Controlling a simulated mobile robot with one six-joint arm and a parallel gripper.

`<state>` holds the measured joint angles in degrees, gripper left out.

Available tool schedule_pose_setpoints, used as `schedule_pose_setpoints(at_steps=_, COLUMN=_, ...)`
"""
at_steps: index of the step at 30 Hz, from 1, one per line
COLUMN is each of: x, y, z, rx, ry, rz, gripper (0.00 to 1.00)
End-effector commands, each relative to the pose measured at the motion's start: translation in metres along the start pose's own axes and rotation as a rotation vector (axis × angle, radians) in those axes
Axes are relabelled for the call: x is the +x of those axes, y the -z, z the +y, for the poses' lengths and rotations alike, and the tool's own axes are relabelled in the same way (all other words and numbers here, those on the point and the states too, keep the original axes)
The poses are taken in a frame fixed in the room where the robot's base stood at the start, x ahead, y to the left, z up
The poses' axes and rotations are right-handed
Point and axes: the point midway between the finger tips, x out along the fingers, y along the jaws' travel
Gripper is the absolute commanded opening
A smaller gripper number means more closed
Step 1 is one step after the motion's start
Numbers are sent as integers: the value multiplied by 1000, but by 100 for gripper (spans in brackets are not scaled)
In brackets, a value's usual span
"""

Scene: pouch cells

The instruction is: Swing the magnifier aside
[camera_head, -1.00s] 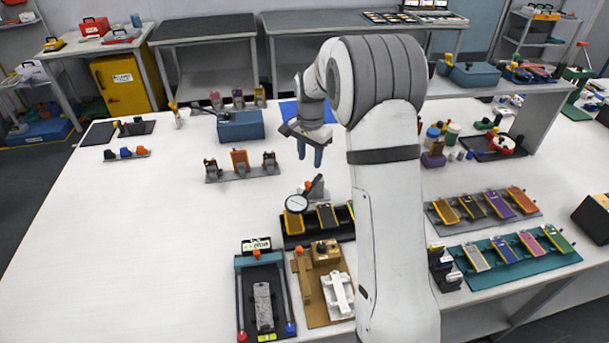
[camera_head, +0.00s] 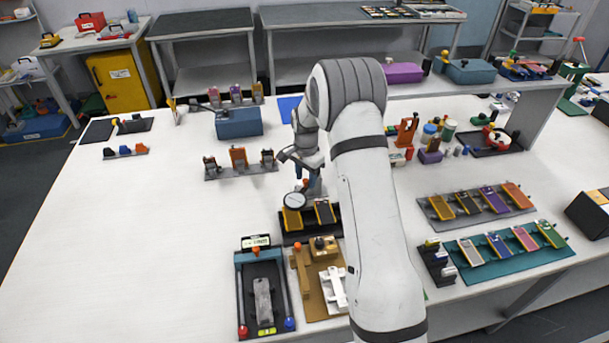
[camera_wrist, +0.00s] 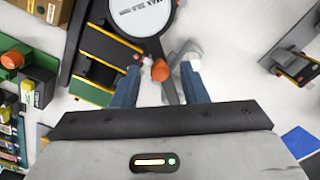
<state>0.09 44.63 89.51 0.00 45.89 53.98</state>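The magnifier (camera_head: 295,200) is a round, pale lens with a dark rim, over the left end of a dark tray (camera_head: 290,238) of pouch cells. In the wrist view the magnifier (camera_wrist: 140,14) is cut off at the top edge. Its dark handle with an orange knob (camera_wrist: 160,70) runs down between my fingers. My gripper (camera_wrist: 161,74) has two blue fingers spread apart, one on each side of the handle. A gap shows at the knob. In the head view my gripper (camera_head: 308,182) is just behind the lens, partly hidden by my arm.
A yellow cell (camera_head: 292,220) lies beside the lens. A brown fixture (camera_head: 303,278) and a dark fixture with blue posts (camera_head: 250,290) stand in front. A row of holders (camera_head: 238,160) stands behind to the left. The white table (camera_head: 150,220) is clear on the left.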

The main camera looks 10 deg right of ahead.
Motion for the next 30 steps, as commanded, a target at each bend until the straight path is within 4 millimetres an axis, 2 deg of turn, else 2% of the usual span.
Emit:
schedule_pose_setpoints(at_steps=4, x=0, y=0, z=0, rx=-1, ry=0, rz=0, gripper=40)
schedule_pose_setpoints(at_steps=18, x=0, y=-1, z=-1, rx=-1, ry=1, rz=0, gripper=1)
schedule_pose_setpoints(at_steps=30, x=-1, y=-2, z=-2, rx=-4, ry=1, rz=0, gripper=0)
